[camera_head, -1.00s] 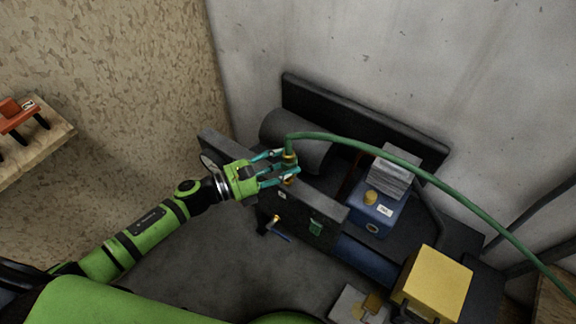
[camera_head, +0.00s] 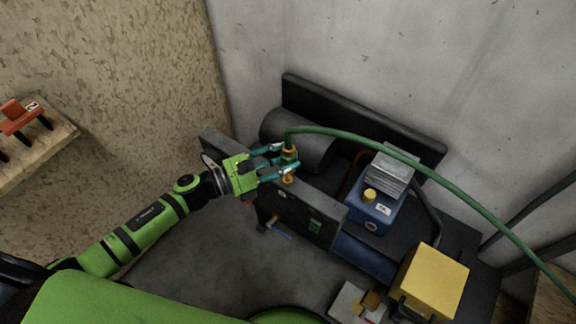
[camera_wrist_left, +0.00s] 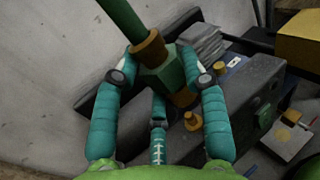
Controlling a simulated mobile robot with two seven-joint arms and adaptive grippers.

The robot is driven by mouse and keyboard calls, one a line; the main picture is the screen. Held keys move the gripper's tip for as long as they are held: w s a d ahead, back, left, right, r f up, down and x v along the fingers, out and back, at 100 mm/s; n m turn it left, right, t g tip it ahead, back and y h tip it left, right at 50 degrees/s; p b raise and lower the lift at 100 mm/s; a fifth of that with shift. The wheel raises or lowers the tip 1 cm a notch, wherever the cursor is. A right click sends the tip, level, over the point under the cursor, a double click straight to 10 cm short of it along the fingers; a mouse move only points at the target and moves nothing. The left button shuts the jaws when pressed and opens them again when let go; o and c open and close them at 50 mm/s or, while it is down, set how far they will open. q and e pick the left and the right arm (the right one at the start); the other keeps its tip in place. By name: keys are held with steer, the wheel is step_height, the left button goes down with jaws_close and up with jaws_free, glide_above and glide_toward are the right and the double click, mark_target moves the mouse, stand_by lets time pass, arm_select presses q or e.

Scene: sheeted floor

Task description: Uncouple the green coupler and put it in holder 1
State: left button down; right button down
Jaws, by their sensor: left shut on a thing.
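The green coupler (camera_head: 290,154) hangs at the end of the green hose (camera_head: 400,158), with brass parts above and below its green body. My left gripper (camera_head: 288,156) is shut on it. In the left wrist view the fingers (camera_wrist_left: 165,80) close around the coupler's green body (camera_wrist_left: 172,72), below a brass collar. A brass fitting (camera_wrist_left: 194,121) stands on the dark machine just below; it looks apart from the coupler. An orange holder (camera_head: 17,117) with a small label sits on a wooden shelf at the far left; I cannot read the label surely. My right gripper is not in view.
A blue box (camera_head: 372,210) with grey fins and a yellow box (camera_head: 435,283) lie to the right. The wooden shelf (camera_head: 55,140) juts out left.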

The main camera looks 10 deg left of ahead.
mark_target(283, 154)
arm_select(q)
steer(key=shift+r+p, duration=0.95)
steer(key=shift+r, duration=0.7)
